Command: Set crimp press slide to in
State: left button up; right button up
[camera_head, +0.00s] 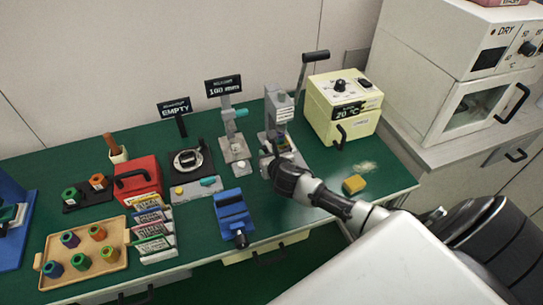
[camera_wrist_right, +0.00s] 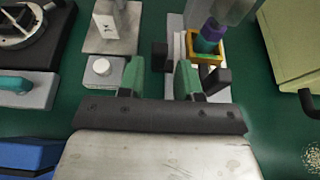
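The crimp press (camera_head: 279,112) is a grey upright machine with a long black lever raised at the back right of the green table. Its base shows in the right wrist view, with a yellow-framed holder (camera_wrist_right: 221,58) carrying a purple and teal piece (camera_wrist_right: 208,40). A black block (camera_wrist_right: 160,56) sits left of the holder, ahead of the gap between my fingers. My right gripper (camera_head: 272,160) is at the front of the press. Its green fingertips (camera_wrist_right: 161,78) are apart with nothing seen gripped. The arm partly hides the slide in the head view. My left gripper is not seen.
A pale yellow oven (camera_head: 343,112) stands right of the press. A grey stand (camera_head: 233,150) with a white button is close on its left. A blue vise (camera_head: 234,213) and a yellow sponge (camera_head: 354,184) lie nearer the front edge.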

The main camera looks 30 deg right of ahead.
jog(key=shift+v, duration=1.25)
